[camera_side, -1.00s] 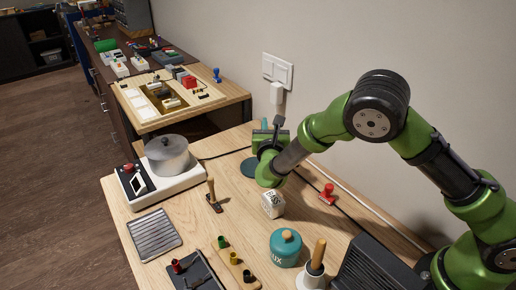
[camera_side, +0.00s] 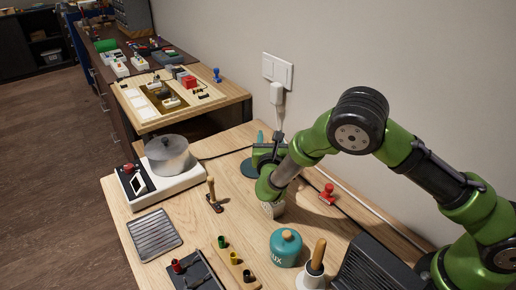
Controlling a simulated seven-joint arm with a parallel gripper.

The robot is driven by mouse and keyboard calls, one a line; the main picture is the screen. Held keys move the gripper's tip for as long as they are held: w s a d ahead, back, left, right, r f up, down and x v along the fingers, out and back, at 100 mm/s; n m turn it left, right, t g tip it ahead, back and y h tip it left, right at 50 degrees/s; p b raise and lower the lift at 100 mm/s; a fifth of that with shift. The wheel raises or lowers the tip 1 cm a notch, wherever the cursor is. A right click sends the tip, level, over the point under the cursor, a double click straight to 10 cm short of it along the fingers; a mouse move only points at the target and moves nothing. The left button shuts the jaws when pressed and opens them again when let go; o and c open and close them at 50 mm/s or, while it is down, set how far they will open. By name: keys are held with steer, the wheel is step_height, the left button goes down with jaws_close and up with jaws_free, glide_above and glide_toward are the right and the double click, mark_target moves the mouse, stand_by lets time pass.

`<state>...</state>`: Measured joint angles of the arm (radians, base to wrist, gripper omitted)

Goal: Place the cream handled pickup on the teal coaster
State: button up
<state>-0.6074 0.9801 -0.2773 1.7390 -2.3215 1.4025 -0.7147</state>
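A small dark block with an upright tan handle (camera_side: 211,188) stands on the wooden table left of centre; it may be the cream handled pickup, as its handle looks more tan than cream. My gripper is low over the table at the coaster's right side, clear of the tan-handled block. Its fingers are hidden, so I cannot see whether it is open or holds anything.
A white hotplate (camera_side: 165,185) bearing a grey pot stands left.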

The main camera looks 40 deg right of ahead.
steer(key=shift+s+a+r, duration=0.1)
steer(key=shift+s+r, duration=0.05)
steer(key=v, duration=0.6)
steer(key=s+d+r+m+g+y, duration=0.1)
steer(key=s+d+r+m+g, duration=0.3)
steer(key=s+d+m+g, duration=0.35)
steer(key=s+d+r+m+g+y, duration=0.1)
steer(key=s+d+r+m+g, duration=0.3)
steer(key=s+m, duration=0.5)
steer(key=s+a+r+m+t+y, duration=0.4)
steer(key=s+a+r+m+y, duration=0.2)
steer(key=m, duration=1)
steer(key=s+r+y, duration=0.2)
steer(key=s+y, duration=0.2)
steer(key=y, duration=0.1)
steer(key=shift+s+a+r, duration=0.2)
steer(key=shift+a+r, duration=0.15)
steer(key=shift+a, duration=0.05)
